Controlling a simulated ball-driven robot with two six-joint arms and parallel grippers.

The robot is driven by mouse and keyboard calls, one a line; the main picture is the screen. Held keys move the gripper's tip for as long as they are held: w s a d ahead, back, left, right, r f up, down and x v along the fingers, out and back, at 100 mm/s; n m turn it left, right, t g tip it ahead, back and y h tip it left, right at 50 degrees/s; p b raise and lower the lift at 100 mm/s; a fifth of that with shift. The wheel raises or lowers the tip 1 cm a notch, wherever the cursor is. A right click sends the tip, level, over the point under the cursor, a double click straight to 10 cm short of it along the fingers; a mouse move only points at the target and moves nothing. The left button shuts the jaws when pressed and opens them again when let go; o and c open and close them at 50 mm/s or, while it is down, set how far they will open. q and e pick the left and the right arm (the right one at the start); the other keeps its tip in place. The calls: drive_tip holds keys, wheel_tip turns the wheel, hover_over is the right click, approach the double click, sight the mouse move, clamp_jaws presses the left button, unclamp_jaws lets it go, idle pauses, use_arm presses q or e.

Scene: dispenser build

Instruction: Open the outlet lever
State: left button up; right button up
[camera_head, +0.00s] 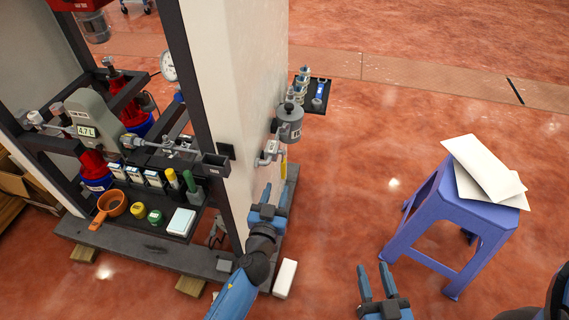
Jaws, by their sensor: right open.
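A grey canister (290,121) is mounted on the side of the pale panel. Below it is a small metal outlet valve (268,152) with a yellow strip (284,163) beside it, which may be the lever; it is too small to be sure. My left gripper (272,194) is below the valve, close to the panel's side, and appears apart from it. Its fingers are seen from behind, so I cannot tell whether they are open. My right gripper (376,279) is open and empty at the bottom, over the floor.
A purple stool (447,215) with white sheets (485,168) stands at the right. A dark shelf (319,96) with small fittings juts out above the canister. The frame's left side holds a gauge unit (90,124) and a crowded tray.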

sight(282, 172)
use_arm(q)
drive_tip(key=x, duration=1)
drive_tip(key=shift+w+d, duration=0.1)
drive_tip(key=shift+w, duration=0.2)
clamp_jaws()
